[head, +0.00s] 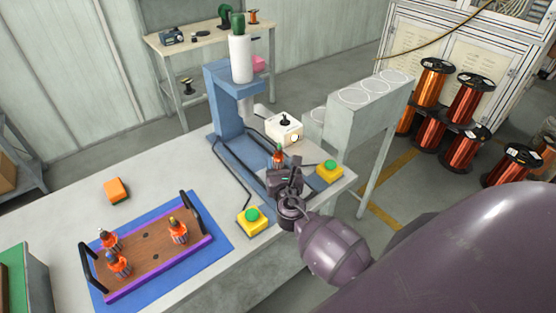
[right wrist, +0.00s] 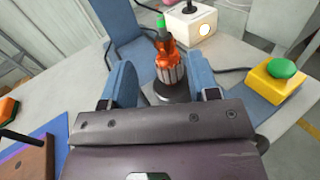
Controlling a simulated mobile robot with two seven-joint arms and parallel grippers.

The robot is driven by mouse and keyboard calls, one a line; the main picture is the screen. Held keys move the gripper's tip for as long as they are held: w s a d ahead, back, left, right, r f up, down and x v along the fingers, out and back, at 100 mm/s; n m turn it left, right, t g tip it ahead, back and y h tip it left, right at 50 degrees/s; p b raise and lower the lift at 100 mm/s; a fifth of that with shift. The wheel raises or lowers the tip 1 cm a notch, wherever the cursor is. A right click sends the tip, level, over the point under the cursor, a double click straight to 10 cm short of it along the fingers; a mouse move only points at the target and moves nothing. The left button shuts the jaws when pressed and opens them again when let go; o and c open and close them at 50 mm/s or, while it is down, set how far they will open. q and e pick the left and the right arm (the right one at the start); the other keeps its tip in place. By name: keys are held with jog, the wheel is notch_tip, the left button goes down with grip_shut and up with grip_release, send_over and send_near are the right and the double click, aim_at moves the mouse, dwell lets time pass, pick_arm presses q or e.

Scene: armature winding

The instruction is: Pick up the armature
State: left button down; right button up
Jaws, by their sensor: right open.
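An armature (head: 278,157) with an orange winding and a green tip stands upright at the blue press on the table. In the right wrist view the armature (right wrist: 169,62) stands on a dark round base between the blue fingers of my right gripper (right wrist: 158,85). My right gripper (head: 286,178) is open, with its fingers on either side of the armature's lower part and a visible gap on the left. In the head view the gripper hides the armature's base. Several more armatures, among them one (head: 178,230), stand in the wooden tray (head: 146,262). My left gripper is not in view.
The blue press (head: 228,115) rises behind the armature. Yellow boxes with green buttons stand left (head: 252,221) and right (head: 330,171) of the gripper. A white control box (head: 284,129) is behind. An orange block (head: 117,190) lies near the tray. The table's middle is clear.

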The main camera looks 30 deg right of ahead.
aim_at(280, 153)
jog(key=shift+d+x, duration=0.25)
jog(key=shift+x, duration=2.9)
jog(key=shift+s+f, duration=0.1)
jog(key=shift+s, duration=0.05)
jog(key=shift+c, duration=0.2)
grip_shut()
